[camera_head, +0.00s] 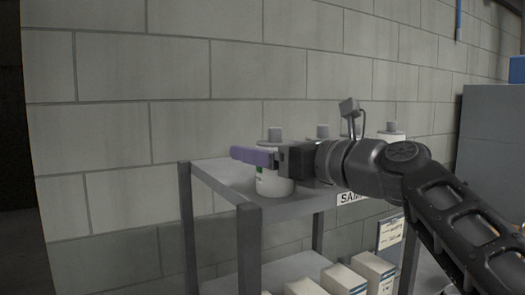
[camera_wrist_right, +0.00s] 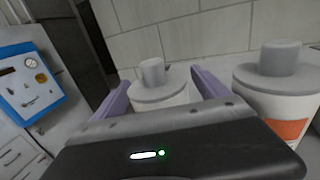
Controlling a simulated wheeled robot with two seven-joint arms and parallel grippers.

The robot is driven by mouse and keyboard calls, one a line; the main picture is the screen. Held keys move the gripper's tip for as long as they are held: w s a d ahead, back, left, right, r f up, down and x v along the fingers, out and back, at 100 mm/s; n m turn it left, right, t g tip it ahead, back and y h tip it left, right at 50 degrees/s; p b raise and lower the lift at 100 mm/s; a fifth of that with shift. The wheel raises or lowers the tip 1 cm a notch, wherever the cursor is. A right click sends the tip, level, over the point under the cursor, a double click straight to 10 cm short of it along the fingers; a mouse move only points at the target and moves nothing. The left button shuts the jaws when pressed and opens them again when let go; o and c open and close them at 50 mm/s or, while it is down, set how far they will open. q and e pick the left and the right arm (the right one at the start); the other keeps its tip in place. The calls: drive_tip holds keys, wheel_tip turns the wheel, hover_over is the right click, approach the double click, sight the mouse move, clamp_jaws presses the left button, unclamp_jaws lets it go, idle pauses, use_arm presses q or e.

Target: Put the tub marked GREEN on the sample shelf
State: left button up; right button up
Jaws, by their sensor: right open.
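A white tub with a grey lid and a strip of green label (camera_head: 273,186) stands upright on the top board of the sample shelf (camera_head: 222,172), near its left end. My right gripper (camera_head: 250,156) is open, its purple fingers at the height of the tub's upper part. In the right wrist view, the tub (camera_wrist_right: 158,94) sits between the two spread fingers of the gripper (camera_wrist_right: 160,84); I cannot tell whether they touch it. The sign on the shelf's edge (camera_head: 349,198) reads "SAM", the rest hidden by my arm. My left gripper is not in view.
A tub with an orange label (camera_wrist_right: 288,128) stands close to the right finger. More lidded tubs (camera_head: 391,135) stand farther right, partly behind my arm. White boxes (camera_head: 343,280) fill the lower board. A block wall (camera_head: 150,130) is behind the shelf.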

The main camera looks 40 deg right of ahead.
drive_tip(key=s, duration=0.2)
drive_tip(key=s+b, duration=0.1)
drive_tip(key=s, duration=0.1)
drive_tip(key=s+d, duration=0.1)
drive_tip(key=s, duration=0.2)
idle(0.5)
